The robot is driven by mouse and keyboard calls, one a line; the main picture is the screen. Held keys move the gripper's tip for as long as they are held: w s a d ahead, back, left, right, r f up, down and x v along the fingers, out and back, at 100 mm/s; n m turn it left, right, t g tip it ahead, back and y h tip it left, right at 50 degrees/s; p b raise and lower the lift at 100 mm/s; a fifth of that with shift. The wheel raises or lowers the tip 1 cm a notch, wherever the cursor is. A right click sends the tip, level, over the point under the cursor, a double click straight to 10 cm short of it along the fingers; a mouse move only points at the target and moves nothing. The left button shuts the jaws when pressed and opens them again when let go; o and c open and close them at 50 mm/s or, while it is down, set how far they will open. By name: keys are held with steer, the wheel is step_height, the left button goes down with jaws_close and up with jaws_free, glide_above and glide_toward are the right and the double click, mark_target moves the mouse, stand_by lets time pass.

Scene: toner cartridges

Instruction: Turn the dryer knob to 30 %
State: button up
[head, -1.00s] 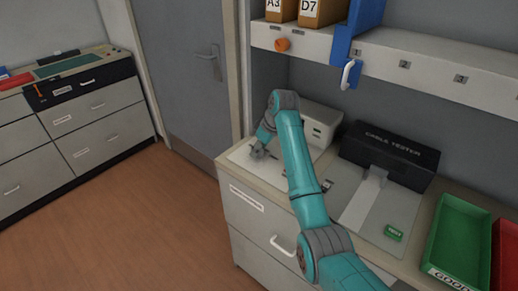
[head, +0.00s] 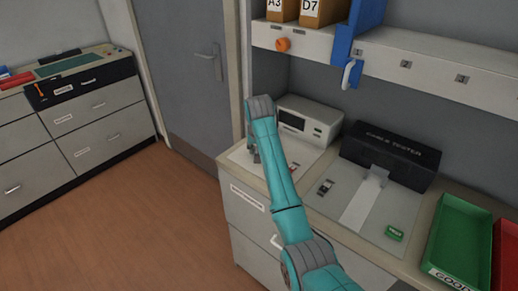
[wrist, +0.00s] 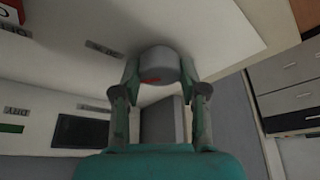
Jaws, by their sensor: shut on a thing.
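The knob (wrist: 157,62) is a grey round cap with a red mark, standing on a white panel in the wrist view. My gripper (wrist: 160,74) has one finger on each side of it and is shut on it. Lettering on the panel beside the knob is too blurred to read surely. The white dryer box (head: 322,130) with a dark display stands on the counter in the head view. There my gripper (head: 252,152) is mostly hidden by my arm at the counter's left end, and the knob is hidden.
The black cable tester (head: 390,157) stands right of the dryer box. A green bin (head: 455,245) and a red bin are farther right. A shelf (head: 420,62) with a blue holder and an orange knob (head: 283,44) overhangs the counter.

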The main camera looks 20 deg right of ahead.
steer(key=m, duration=0.2)
steer(key=m+g+h, duration=0.1)
steer(key=m, duration=0.1)
steer(key=shift+a+m+h, duration=0.1)
steer(key=shift+m+h, duration=0.2)
steer(key=shift+m, duration=0.1)
steer(key=shift+f, duration=0.1)
stand_by(0.4)
steer(key=o, duration=1.1)
steer(key=shift+o, duration=0.2)
steer(key=v, duration=1.2)
